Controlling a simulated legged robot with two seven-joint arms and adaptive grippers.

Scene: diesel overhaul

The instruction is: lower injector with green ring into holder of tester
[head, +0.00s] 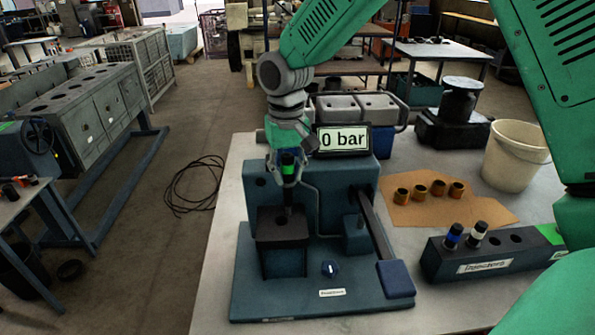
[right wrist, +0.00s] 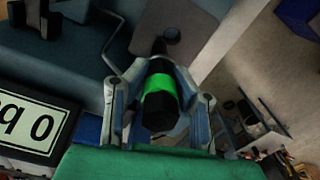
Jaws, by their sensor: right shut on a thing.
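The injector with the green ring (head: 288,159) is upright in my right gripper (head: 287,174), above the tester's holder (head: 282,225). In the right wrist view, the injector's black body and green band (right wrist: 160,84) sit between the two fingers of my right gripper (right wrist: 160,108). Its narrow tip points toward the holder's plate (right wrist: 190,28), which has a dark hole near the tip. My left gripper is out of view.
A thin pipe (head: 318,205) runs beside the holder, and a lever with a blue pad (head: 395,278) lies to its right. An injector rack (head: 470,265) holds blue-ringed and white-ringed injectors. Several brass sleeves (head: 420,190) and a white bucket (head: 514,155) stand farther back.

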